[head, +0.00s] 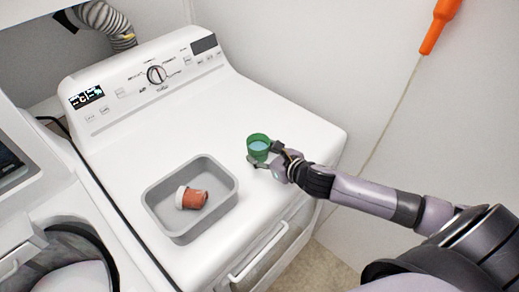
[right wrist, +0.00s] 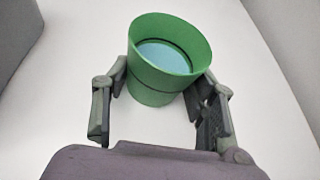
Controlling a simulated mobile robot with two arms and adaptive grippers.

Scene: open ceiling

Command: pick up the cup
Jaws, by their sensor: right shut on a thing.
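A green cup (head: 258,148) with a light blue inside is at the right part of the white machine's top in the head view. In the right wrist view the green cup (right wrist: 158,88) sits between the two fingers, its open rim towards the camera. My right gripper (head: 265,162) is shut on the cup. Its fingers (right wrist: 160,85) touch the cup's sides in the wrist view. I cannot tell whether the cup's base touches the surface. My left gripper is not in view.
A grey tray (head: 229,181) on the white machine (head: 282,111) holds a reddish-brown cup-like thing (head: 194,199) with a white rim, lying on its side. The control panel (head: 135,81) rises at the back. An orange-handled pole (head: 440,22) leans on the right wall. The middle of the top is clear.

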